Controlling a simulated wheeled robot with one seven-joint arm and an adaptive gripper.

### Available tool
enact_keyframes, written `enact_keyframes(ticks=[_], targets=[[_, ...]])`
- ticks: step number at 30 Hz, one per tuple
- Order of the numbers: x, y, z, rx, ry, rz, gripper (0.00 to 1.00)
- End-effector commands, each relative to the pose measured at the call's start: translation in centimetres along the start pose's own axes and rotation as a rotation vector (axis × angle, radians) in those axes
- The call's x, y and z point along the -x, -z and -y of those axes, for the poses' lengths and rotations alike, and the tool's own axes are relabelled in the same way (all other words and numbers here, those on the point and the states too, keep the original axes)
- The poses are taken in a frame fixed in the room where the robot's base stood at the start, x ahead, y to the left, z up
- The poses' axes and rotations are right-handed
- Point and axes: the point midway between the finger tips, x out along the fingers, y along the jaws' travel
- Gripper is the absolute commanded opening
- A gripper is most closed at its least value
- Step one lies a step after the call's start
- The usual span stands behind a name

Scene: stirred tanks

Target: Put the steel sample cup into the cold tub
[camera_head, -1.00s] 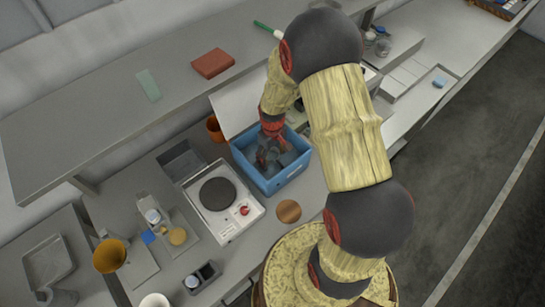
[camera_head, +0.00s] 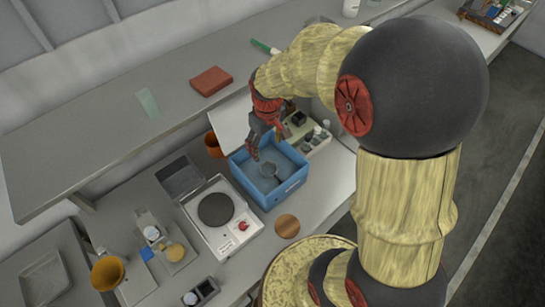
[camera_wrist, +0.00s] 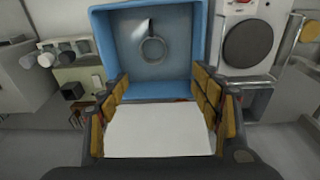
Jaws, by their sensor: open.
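The blue tub (camera_head: 287,195) stands on the bench, right of the hot plate. It also fills the top middle of the wrist view (camera_wrist: 150,87). A small grey round cup (camera_head: 268,170), which looks like the steel sample cup, is inside the tub on its floor. In the wrist view the cup (camera_wrist: 152,50) shows as a grey ring seen from above. My gripper (camera_head: 267,143) is open and empty, above the tub's back edge. In the wrist view its fingers (camera_wrist: 160,100) are spread wide, apart from the cup, with a white panel showing between them.
The hot plate (camera_head: 216,209) is left of the tub, with a grey box (camera_head: 180,176) behind it. An orange cup (camera_head: 213,146) is close to the tub's back left. A tray of small items (camera_head: 312,137) is at its right. A brown disc (camera_head: 287,225) lies in front.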

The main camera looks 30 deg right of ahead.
Motion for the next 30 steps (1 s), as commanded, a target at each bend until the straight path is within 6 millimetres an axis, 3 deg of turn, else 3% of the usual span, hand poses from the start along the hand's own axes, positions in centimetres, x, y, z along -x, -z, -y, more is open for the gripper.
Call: enact_keyframes(ticks=[1,6,15,22,30], targets=[[2.6,-0.3,0.7,-0.008,-0.010,-0.036,0.64],[9.4,-2.5,3.1,-0.047,-0.027,-0.129,0.64],[17.8,-8.9,7.1,-0.118,-0.031,-0.297,0.64],[20.2,-12.7,8.8,-0.155,-0.019,-0.376,0.64],[20.5,-13.5,9.2,-0.165,-0.015,-0.393,0.64]])
